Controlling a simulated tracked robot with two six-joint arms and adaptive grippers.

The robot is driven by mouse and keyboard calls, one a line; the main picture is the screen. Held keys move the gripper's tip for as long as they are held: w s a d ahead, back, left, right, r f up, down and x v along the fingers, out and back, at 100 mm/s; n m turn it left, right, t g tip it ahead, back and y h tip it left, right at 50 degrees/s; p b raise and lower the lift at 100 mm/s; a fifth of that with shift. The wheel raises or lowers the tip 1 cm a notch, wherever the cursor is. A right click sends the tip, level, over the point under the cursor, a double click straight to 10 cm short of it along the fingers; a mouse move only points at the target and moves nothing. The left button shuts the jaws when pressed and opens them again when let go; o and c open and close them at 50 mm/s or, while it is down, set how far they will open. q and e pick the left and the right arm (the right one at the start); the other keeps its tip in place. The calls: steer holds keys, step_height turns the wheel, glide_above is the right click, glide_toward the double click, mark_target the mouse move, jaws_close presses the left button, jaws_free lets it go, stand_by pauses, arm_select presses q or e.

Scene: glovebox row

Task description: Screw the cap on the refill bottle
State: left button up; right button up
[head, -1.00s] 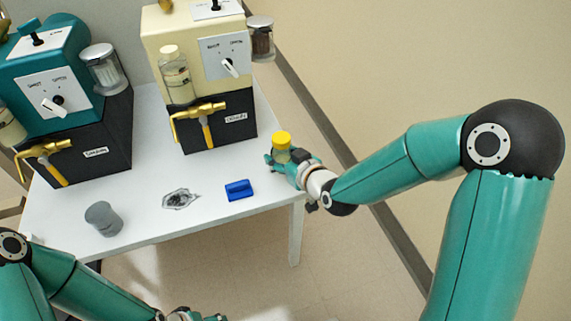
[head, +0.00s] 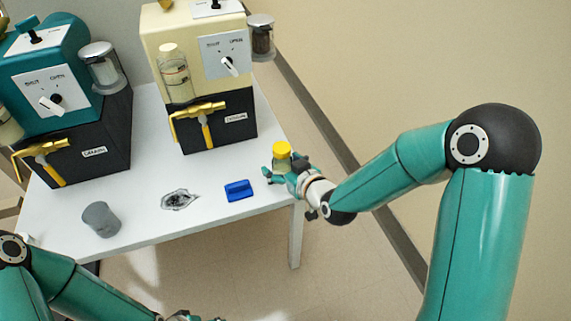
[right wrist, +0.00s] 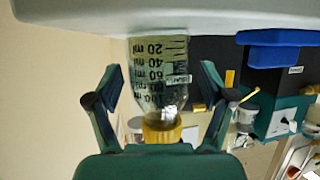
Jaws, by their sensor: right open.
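The refill bottle (head: 283,163) is clear and stands at the right end of the white table with a yellow cap (head: 281,149) on its top. In the right wrist view, which is upside down, the bottle (right wrist: 160,75) shows its printed scale, and the cap (right wrist: 162,128) is close to the palm. I cannot tell how tightly the cap sits. My right gripper (head: 277,177) is open, with one finger on each side of the bottle and gaps visible between (right wrist: 160,92). My left gripper (head: 188,317) is cut off at the bottom edge.
A blue block (head: 238,190) lies left of the bottle. A dark-marked patch (head: 179,199) and a grey cup (head: 101,219) are farther left on the white table (head: 150,227). A cream machine (head: 190,45) and a teal machine (head: 50,75) with yellow taps stand behind.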

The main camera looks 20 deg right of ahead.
mark_target(288, 168)
steer(key=shift+r, duration=0.15)
steer(key=p+v, duration=0.1)
steer(key=v, duration=0.4)
steer(key=shift+r, duration=0.1)
steer(key=b+v, duration=0.6)
steer(key=b, duration=0.2)
steer(key=shift+s+b, duration=0.4)
steer(key=shift+d+r, duration=0.1)
